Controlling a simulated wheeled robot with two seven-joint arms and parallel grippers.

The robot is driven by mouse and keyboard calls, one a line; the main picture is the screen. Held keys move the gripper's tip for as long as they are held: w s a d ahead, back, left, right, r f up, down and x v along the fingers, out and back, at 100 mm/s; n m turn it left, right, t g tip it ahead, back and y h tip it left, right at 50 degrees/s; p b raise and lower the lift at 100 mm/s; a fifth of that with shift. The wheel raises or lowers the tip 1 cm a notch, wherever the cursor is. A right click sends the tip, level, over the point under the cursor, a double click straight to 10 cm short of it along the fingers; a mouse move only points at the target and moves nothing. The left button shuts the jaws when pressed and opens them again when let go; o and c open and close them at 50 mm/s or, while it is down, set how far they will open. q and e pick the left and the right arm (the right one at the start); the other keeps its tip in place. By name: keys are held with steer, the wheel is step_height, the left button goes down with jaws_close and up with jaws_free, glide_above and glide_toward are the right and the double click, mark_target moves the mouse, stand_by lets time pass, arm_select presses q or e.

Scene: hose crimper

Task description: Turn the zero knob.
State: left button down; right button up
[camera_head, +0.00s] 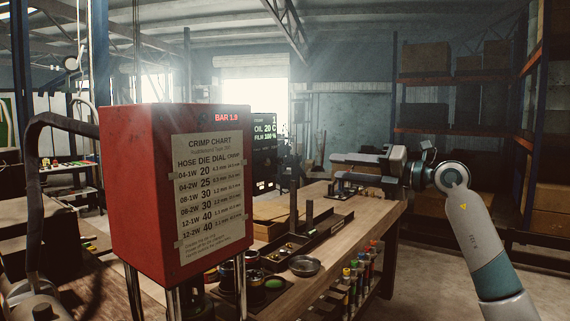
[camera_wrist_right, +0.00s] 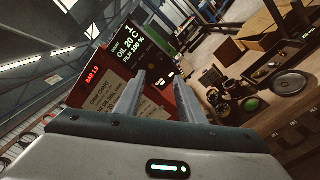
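I cannot pick out the zero knob with certainty in either view. The red crimper box (camera_head: 150,190) stands at left centre with a crimp chart (camera_head: 210,190) and a red BAR readout on its front. A dark display panel (camera_head: 264,158) with oil and film readings stands behind it; it also shows in the right wrist view (camera_wrist_right: 128,42). My right gripper (camera_head: 334,167) reaches in from the right above the bench, apart from the box and panel. In the right wrist view its two fingers (camera_wrist_right: 160,76) are spread with nothing between them. My left gripper does not show.
A wooden bench (camera_head: 365,222) holds a dark tray with upright posts, a round metal dish (camera_head: 304,265) and dark ring-shaped parts. Several coloured-capped items (camera_head: 352,283) stand along its front edge. Shelves with boxes (camera_head: 425,57) line the right. A black hose (camera_head: 60,122) loops at left.

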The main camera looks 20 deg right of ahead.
mark_target(281, 161)
steer(key=shift+w, duration=0.1)
steer(key=p+x, duration=0.7)
steer(key=x, duration=0.9)
steer(key=shift+a+r, duration=0.15)
steer(key=shift+w+a, duration=0.35)
steer(key=shift+w, duration=0.15)
jaws_close()
